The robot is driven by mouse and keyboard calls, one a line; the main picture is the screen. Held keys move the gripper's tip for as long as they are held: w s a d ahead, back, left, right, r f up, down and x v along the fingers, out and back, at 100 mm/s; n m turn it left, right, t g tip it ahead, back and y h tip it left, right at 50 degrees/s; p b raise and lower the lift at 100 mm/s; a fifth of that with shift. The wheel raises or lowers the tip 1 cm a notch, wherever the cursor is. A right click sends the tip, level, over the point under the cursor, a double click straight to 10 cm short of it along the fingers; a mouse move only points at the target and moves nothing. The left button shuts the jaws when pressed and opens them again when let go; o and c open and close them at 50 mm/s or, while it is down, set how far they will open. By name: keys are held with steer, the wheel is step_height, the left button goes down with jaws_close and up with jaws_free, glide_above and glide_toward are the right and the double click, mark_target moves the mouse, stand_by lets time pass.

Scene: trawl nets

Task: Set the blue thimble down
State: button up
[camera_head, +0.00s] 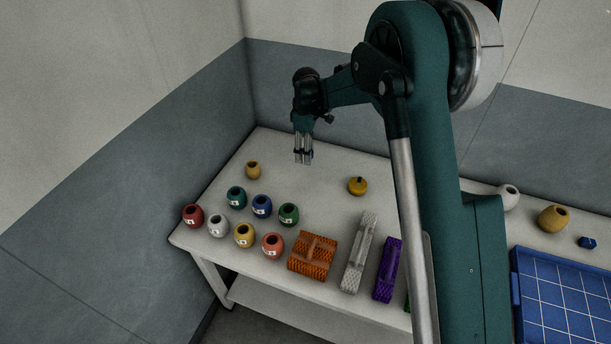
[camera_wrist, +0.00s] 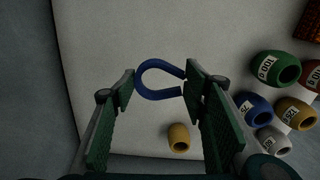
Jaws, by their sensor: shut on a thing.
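The blue thimble (camera_wrist: 139,78) is a U-shaped blue loop in the wrist view. It lies between the two fingers of my gripper (camera_wrist: 160,80), its rounded end at the left finger and its open ends at the right finger. In the head view my gripper (camera_head: 303,161) points down over the back part of the white table (camera_head: 330,181). Only a small bit of blue shows at its fingertips there. The gripper is shut on the thimble. I cannot tell exactly how far it is above the table.
A small yellow float (camera_head: 253,170) stands left of the gripper, and a yellow round thing (camera_head: 357,186) stands right. Several numbered floats, an orange net bundle (camera_head: 313,256), and grey (camera_head: 358,252) and purple (camera_head: 388,270) bundles line the front. A blue gridded tray (camera_head: 514,292) is far right.

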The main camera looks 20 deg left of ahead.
stand_by(0.3)
glide_above(306, 175)
steer(key=shift+f, duration=3.15)
steer(key=shift+f+b, duration=0.1)
steer(key=shift+b, duration=0.2)
steer(key=shift+f, duration=1.75)
steer(key=shift+f, duration=0.15)
steer(key=o, duration=0.9)
steer(key=shift+r, duration=0.2)
step_height(306, 175, up, 12)
steer(key=shift+w+f+p, duration=0.1)
steer(key=shift+p, duration=0.25)
